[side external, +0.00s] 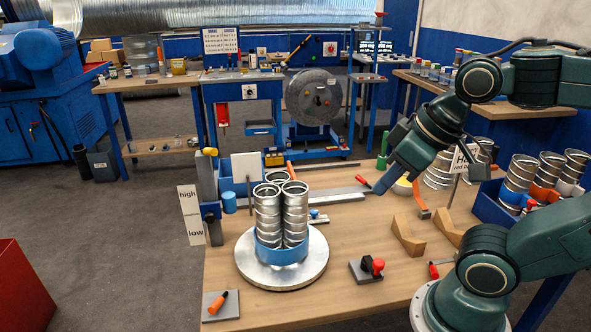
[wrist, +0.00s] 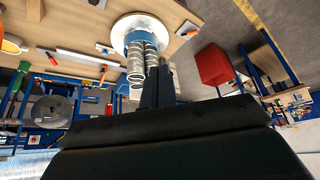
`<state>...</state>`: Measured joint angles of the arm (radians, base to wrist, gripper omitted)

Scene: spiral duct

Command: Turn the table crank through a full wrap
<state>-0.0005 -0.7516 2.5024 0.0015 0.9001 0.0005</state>
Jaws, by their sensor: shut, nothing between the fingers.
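A round silver turntable (side external: 305,277) sits on the wooden bench and carries several upright ribbed metal duct pieces (side external: 268,212) inside a blue band (side external: 282,256). A small black block with a red knob (side external: 377,265), which looks like the crank, stands on a grey plate to the right of the turntable. My gripper (side external: 381,187) is shut and empty, up and to the right of the ducts, apart from the knob. The wrist view shows the turntable (wrist: 150,20) and ducts (wrist: 136,70) beyond my dark gripper fingers (wrist: 160,82). I cannot make out the knob there.
Tan angled blocks (side external: 408,236) lie right of the knob. A post with a high/low sign (side external: 191,214) stands left of the turntable.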

